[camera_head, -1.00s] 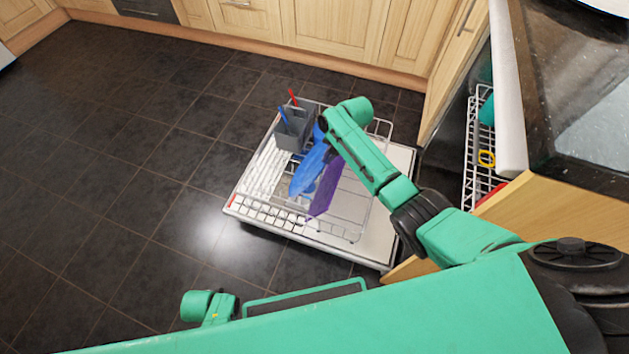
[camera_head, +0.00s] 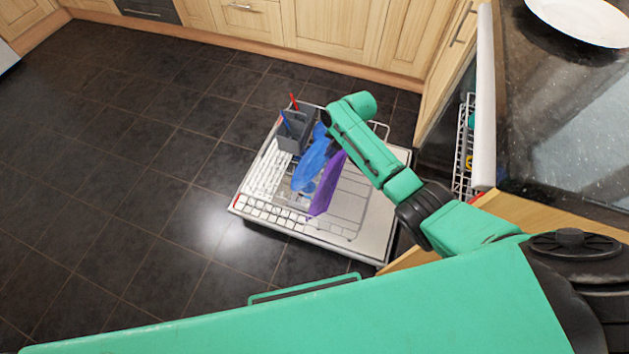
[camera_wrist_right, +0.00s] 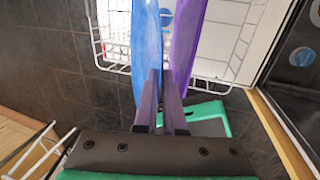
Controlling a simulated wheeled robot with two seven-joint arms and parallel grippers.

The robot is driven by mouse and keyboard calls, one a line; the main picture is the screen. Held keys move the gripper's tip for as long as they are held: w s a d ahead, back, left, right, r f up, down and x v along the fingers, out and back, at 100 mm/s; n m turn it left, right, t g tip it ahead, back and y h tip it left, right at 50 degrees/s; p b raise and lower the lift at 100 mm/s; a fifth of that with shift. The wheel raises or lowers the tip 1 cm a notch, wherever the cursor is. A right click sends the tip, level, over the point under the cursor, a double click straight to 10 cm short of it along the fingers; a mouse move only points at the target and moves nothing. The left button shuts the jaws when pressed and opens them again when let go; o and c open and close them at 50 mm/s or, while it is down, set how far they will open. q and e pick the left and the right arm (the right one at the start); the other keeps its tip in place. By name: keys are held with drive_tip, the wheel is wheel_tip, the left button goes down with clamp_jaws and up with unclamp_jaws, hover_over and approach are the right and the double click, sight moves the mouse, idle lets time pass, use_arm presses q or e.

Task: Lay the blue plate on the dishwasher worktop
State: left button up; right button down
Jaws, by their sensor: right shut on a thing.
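The blue plate (camera_head: 312,168) stands on edge in the pulled-out lower dishwasher rack (camera_head: 352,222), close beside a purple plate (camera_head: 329,184). In the right wrist view the blue plate (camera_wrist_right: 147,40) is at the left and the purple plate (camera_wrist_right: 187,40) at the right. My right gripper (camera_wrist_right: 160,78) is shut at the blue plate's near edge; the exact contact is hard to see. In the head view my right forearm hides its fingers. The dishwasher worktop (camera_head: 535,130) is dark speckled granite at the right. My left gripper is not in view.
A grey cutlery basket (camera_head: 294,131) with red and blue handles stands in the rack. A white plate (camera_head: 583,18) lies on the worktop's far part. An upper wire rack (camera_head: 463,150) shows under the worktop. Wooden cabinets (camera_head: 335,35) line the back; the left floor is clear.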

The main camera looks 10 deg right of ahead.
wheel_tip(320, 180, up, 6)
drive_tip(key=p, duration=0.5)
drive_tip(key=shift+s+d+p, duration=0.2)
drive_tip(key=shift+d+p, duration=0.1)
